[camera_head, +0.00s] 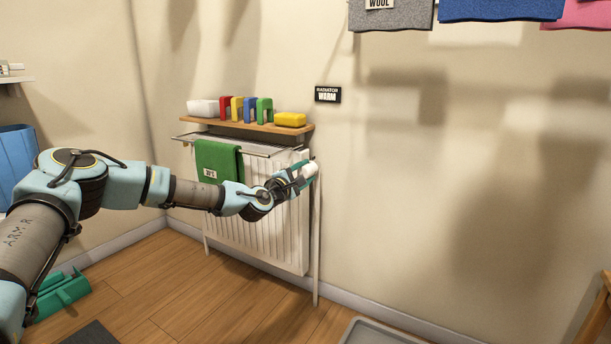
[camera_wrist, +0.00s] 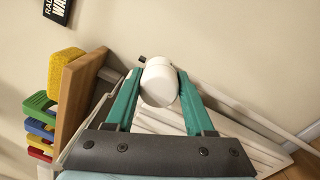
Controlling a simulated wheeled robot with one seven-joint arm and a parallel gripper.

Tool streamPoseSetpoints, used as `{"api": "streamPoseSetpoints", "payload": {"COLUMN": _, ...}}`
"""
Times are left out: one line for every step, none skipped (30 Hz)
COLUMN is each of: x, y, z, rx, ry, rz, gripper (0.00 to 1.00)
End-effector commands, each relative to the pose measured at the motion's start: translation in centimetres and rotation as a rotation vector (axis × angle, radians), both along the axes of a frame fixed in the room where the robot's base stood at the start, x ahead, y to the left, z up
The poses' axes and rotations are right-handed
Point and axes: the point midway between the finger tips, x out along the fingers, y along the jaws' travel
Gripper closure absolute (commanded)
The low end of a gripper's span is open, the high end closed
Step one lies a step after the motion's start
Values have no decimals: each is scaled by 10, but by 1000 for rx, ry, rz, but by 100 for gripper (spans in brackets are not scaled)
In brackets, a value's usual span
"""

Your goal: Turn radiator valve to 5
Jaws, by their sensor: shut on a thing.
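The white radiator valve knob (camera_wrist: 160,82) sits between the two teal fingers of my gripper (camera_wrist: 154,88), which are shut on it from both sides. In the head view the valve (camera_head: 310,169) shows at the upper right corner of the white radiator (camera_head: 286,222), with my gripper (camera_head: 296,174) at it. No number marks on the knob can be made out. A sign (camera_head: 328,94) on the wall reads "RADIATOR WARM".
A green towel (camera_head: 218,160) hangs on the rail. A pipe (camera_head: 316,240) runs down below the valve.

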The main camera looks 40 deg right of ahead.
Motion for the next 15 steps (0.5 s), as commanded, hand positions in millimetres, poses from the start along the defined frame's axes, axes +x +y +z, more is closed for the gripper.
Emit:
{"api": "streamPoseSetpoints", "payload": {"x": -1, "y": 0, "z": -2, "rx": -1, "ry": 12, "rz": -1, "gripper": 100}}
{"api": "streamPoseSetpoints", "payload": {"x": -1, "y": 0, "z": -2, "rx": -2, "ry": 17, "rz": -1, "gripper": 100}}
{"api": "streamPoseSetpoints", "payload": {"x": -1, "y": 0, "z": -2, "rx": -3, "ry": 22, "rz": -2, "gripper": 100}}
{"api": "streamPoseSetpoints", "payload": {"x": -1, "y": 0, "z": -1, "rx": -4, "ry": 25, "rz": -2, "gripper": 100}}
{"api": "streamPoseSetpoints", "payload": {"x": -1, "y": 0, "z": -1, "rx": -5, "ry": 28, "rz": -2, "gripper": 100}}
{"api": "streamPoseSetpoints", "payload": {"x": -1, "y": 0, "z": -1, "rx": -5, "ry": 30, "rz": -2, "gripper": 100}}
{"api": "streamPoseSetpoints", "payload": {"x": -1, "y": 0, "z": -1, "rx": -6, "ry": 30, "rz": -2, "gripper": 100}}
{"api": "streamPoseSetpoints", "payload": {"x": -1, "y": 0, "z": -1, "rx": -6, "ry": 31, "rz": -2, "gripper": 100}}
{"api": "streamPoseSetpoints", "payload": {"x": -1, "y": 0, "z": -1, "rx": -6, "ry": 32, "rz": -2, "gripper": 100}}
{"api": "streamPoseSetpoints", "payload": {"x": -1, "y": 0, "z": -1, "rx": -6, "ry": 32, "rz": -2, "gripper": 100}}
{"api": "streamPoseSetpoints", "payload": {"x": -1, "y": 0, "z": -1, "rx": -6, "ry": 32, "rz": -2, "gripper": 100}}
{"api": "streamPoseSetpoints", "payload": {"x": -1, "y": 0, "z": -1, "rx": -6, "ry": 32, "rz": -2, "gripper": 100}}
{"api": "streamPoseSetpoints", "payload": {"x": -1, "y": 0, "z": -1, "rx": -6, "ry": 32, "rz": -2, "gripper": 100}}
{"api": "streamPoseSetpoints", "payload": {"x": -1, "y": 0, "z": -1, "rx": -6, "ry": 32, "rz": -2, "gripper": 100}}
{"api": "streamPoseSetpoints", "payload": {"x": -1, "y": 0, "z": -1, "rx": -6, "ry": 32, "rz": -2, "gripper": 100}}
